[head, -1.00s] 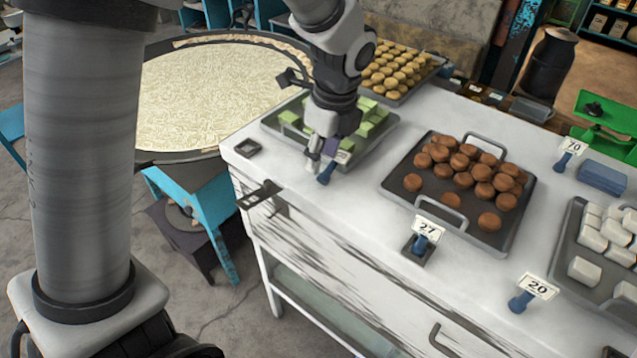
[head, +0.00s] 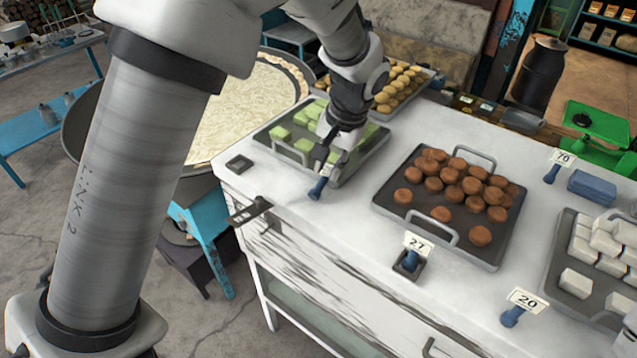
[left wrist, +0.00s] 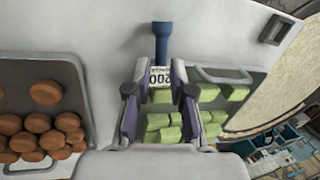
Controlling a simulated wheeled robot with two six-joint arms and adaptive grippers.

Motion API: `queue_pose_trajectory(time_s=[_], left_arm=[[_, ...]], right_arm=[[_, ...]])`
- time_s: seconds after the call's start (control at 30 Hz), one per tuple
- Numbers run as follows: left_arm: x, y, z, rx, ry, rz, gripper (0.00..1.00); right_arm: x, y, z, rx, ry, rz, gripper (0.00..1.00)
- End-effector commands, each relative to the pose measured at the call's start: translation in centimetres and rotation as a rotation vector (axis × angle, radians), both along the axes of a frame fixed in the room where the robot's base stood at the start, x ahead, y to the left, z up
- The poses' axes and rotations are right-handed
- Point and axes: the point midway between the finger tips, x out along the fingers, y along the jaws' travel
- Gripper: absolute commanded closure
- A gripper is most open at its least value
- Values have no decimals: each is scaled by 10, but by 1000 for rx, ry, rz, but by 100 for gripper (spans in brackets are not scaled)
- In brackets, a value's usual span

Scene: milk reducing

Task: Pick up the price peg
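The blue price peg (head: 318,188) with a white card stands on the white counter, just in front of the tray of green sweets. In the left wrist view the blue peg (left wrist: 162,42) points away, and its card reading 200 (left wrist: 160,76) lies between the fingers. My left gripper (head: 331,160) is low over the counter at the peg. In the left wrist view the left gripper (left wrist: 160,92) is open, one finger on each side of the card, with small gaps visible. In the head view the gripper hides most of the card. My right gripper is not in view.
A tray of green sweets (head: 293,151) lies right behind the peg. A tray of brown sweets (head: 405,212) is to its right. A small dark square holder (head: 239,164) is to its left. Another peg with card 27 (head: 411,259) stands nearer. The counter's front edge is close.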

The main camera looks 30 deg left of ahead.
Motion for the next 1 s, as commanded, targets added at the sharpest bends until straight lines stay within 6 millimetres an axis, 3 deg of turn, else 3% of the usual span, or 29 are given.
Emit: queue_pose_trajectory(time_s=[0.17,0.33,0.53,0.6,1.0], left_arm=[[-4,6,-22,0,7,0,78],[-4,12,-49,-1,1,-2,78],[-4,12,-52,-1,-1,-1,78],[-4,12,-51,-1,-1,-1,100],[-4,12,-50,-1,-1,-2,100]], right_arm=[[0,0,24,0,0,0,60],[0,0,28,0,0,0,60],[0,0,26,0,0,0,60],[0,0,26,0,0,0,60],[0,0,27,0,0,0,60]])
